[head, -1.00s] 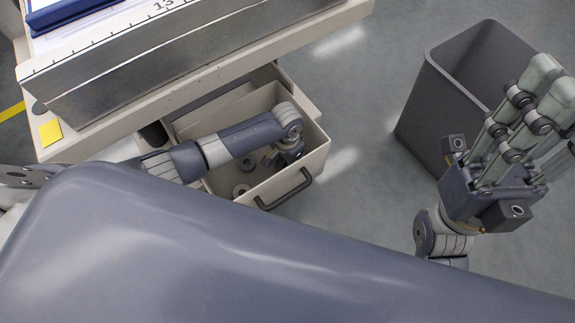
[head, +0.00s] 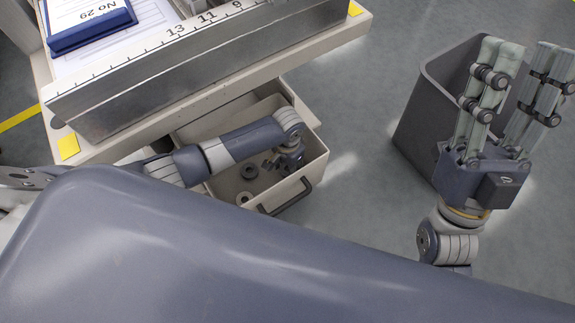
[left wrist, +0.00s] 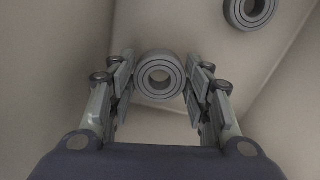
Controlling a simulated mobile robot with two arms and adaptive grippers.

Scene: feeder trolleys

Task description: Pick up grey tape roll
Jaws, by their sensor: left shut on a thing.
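A grey tape roll (left wrist: 160,95), ringed and with an open centre, sits between the fingers of my left gripper (left wrist: 160,82) in the left wrist view. The gripper is shut on it, with fingers at both sides. In the head view my left gripper (head: 272,164) is low inside the open drawer (head: 311,160); the held roll is hard to make out there. A second, similar ring (left wrist: 232,14) lies apart at the upper right of the left wrist view. My right gripper (head: 507,105) is open and empty, fingers spread, in front of the grey bin.
The drawer has a dark front handle (head: 291,197). A trolley shelf (head: 215,92) overhangs behind. A grey bin (head: 418,115) stands right; floor between is clear.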

